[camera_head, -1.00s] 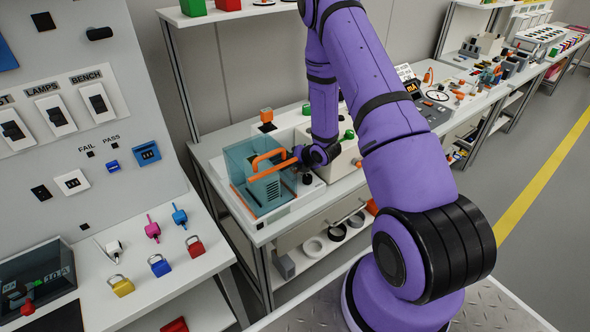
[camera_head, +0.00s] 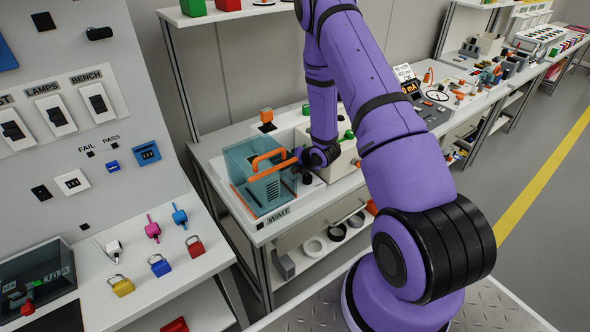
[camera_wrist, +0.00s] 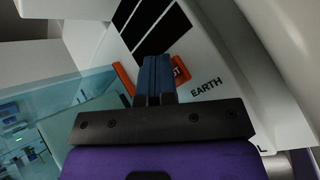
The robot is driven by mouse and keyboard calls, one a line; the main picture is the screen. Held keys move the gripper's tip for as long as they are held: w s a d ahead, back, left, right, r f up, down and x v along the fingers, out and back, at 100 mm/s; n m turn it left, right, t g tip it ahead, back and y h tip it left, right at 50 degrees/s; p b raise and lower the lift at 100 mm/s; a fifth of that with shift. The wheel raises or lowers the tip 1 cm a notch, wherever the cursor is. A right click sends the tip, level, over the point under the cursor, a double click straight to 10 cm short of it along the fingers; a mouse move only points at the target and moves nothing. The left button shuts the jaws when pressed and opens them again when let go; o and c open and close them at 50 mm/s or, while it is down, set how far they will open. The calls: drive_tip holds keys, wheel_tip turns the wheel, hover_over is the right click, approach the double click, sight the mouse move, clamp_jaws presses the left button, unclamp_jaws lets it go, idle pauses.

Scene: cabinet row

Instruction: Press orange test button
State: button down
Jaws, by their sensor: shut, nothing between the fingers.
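My gripper (camera_wrist: 157,80) is shut and empty in the wrist view, its dark fingertips against or just in front of a light panel. An orange patch (camera_wrist: 181,70) with the end of a dark word shows just right of the fingertips; the fingers hide the rest of it. I cannot tell whether they touch it. In the head view my purple arm reaches down to the bench beside a teal see-through box (camera_head: 246,172) with an orange handle. The fingertips and the test button are not clear there.
The panel carries the word EARTH (camera_wrist: 206,87) and black bars. The teal cover lies close on the left of the wrist view. A WAIT label (camera_head: 278,215) shows on the bench front. A meter (camera_head: 411,88) stands behind my arm. Coloured padlocks (camera_head: 160,265) lie on the left shelf.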

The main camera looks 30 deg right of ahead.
drive_tip(key=shift+r, duration=0.8)
drive_tip(key=shift+r, duration=2.55)
